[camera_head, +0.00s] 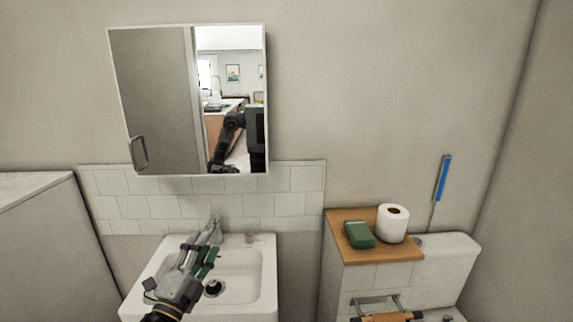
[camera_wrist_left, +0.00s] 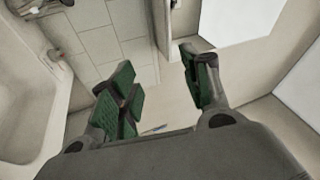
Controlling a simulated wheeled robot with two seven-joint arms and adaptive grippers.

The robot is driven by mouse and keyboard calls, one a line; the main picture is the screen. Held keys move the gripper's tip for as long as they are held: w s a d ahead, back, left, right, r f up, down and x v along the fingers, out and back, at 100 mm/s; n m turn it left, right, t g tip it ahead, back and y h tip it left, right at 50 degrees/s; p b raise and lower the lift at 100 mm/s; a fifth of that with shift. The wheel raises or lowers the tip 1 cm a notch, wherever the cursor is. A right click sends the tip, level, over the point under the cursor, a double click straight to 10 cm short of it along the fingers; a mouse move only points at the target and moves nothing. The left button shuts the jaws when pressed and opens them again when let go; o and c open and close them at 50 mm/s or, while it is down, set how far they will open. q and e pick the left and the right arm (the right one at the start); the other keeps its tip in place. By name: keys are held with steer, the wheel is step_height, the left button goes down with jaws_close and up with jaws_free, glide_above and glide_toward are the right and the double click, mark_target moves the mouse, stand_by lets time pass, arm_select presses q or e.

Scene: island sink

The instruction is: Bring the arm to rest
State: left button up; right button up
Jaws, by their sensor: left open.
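My left gripper (camera_head: 209,240) is over the white sink (camera_head: 262,275), in front of the tiled wall. Its arm comes in from the bottom left. In the left wrist view its two green-padded fingers (camera_wrist_left: 160,90) are spread apart with nothing between them. Part of the sink and the tap behind the gripper are covered by it in the head view. My right gripper is in neither view.
A mirror cabinet (camera_head: 160,100) hangs above the sink. To the right, a wooden shelf top (camera_head: 375,255) holds a green box (camera_head: 359,235) and a toilet paper roll (camera_head: 392,223). A white toilet cistern (camera_head: 450,260) stands beside it. A blue-handled item (camera_head: 442,180) is on the wall.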

arm_select(q)
steer(key=s+a+f+n+g+y, duration=0.3)
steer(key=a+f+n+g+y, duration=0.1)
steer(key=f+n, duration=0.35)
steer(key=s+a+f+n+g+y, duration=0.35)
steer(key=f+n, duration=0.25)
steer(key=f, duration=0.2)
steer(key=s+d+f+n+g+h, duration=0.1)
steer(key=s+d+f+n+g, duration=0.15)
steer(key=s+f+g, duration=0.5)
steer(key=s+d+f+n+g+h, duration=0.15)
steer(key=s+d+f, duration=0.3)
steer(key=s, duration=0.55)
step_height(320, 180, down, 32)
steer(key=s+a+g, duration=0.1)
steer(key=a+g, duration=0.1)
steer(key=a, duration=0.1)
steer(key=s+a+f, duration=0.4)
steer(key=s+f, duration=0.6)
steer(key=s+a+f+g+p, duration=0.1)
steer(key=s+a+f, duration=0.3)
steer(key=s+f, duration=0.5)
steer(key=shift+s+f+m+y, duration=0.35)
steer(key=shift+s+m, duration=0.1)
steer(key=shift+s, duration=0.65)
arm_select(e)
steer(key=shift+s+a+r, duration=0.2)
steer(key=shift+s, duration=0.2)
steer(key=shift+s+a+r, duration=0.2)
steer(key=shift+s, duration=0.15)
